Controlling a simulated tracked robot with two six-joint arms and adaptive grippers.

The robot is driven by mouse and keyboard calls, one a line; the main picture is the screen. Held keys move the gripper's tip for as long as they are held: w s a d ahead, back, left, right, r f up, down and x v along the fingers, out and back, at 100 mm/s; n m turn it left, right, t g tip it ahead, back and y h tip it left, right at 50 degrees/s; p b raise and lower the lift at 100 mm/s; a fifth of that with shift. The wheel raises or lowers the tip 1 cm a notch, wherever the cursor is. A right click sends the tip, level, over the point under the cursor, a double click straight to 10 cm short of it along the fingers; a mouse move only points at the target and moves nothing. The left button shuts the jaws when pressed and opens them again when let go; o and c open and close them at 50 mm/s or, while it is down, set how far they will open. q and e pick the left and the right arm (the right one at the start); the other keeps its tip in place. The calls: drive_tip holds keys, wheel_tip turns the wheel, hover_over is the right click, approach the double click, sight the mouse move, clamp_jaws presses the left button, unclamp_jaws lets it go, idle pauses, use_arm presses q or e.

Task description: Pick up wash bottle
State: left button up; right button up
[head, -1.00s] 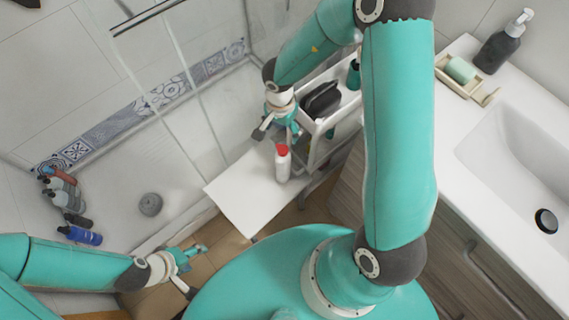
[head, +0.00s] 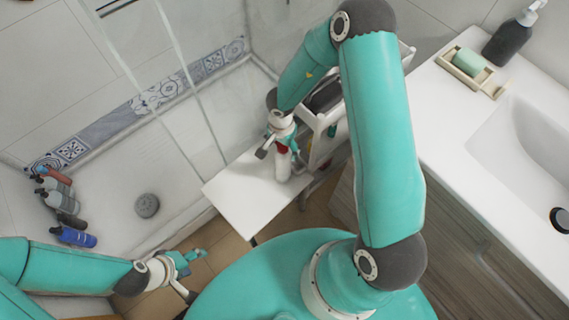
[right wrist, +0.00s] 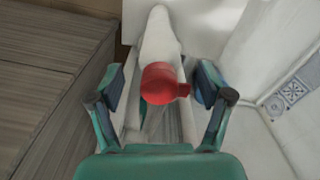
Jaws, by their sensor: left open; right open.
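The wash bottle (head: 282,167) is white with a red cap and stands on the white side shelf (head: 240,197) of the cart. In the right wrist view the bottle (right wrist: 159,40) shows with its red cap (right wrist: 161,84) between the two fingers. My right gripper (right wrist: 163,88) is open, with a finger on each side of the cap; I cannot tell whether either touches it. In the head view my right gripper (head: 281,148) covers most of the cap. My left gripper (head: 193,272) is open and empty at the lower left, away from the bottle.
The cart's upper tray (head: 322,122) holds a dark object beside my right gripper. Several bottles (head: 62,205) lie on the shower floor at the left. A sink counter (head: 440,120) with a soap dish (head: 470,70) and a dark dispenser (head: 508,42) is at the right.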

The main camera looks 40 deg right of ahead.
sight(283, 163)
wheel_tip(283, 163, down, 4)
drive_tip(key=shift+d+b, duration=0.1)
drive_tip(key=shift+b, duration=0.55)
drive_tip(key=shift+w, duration=0.1)
clamp_jaws()
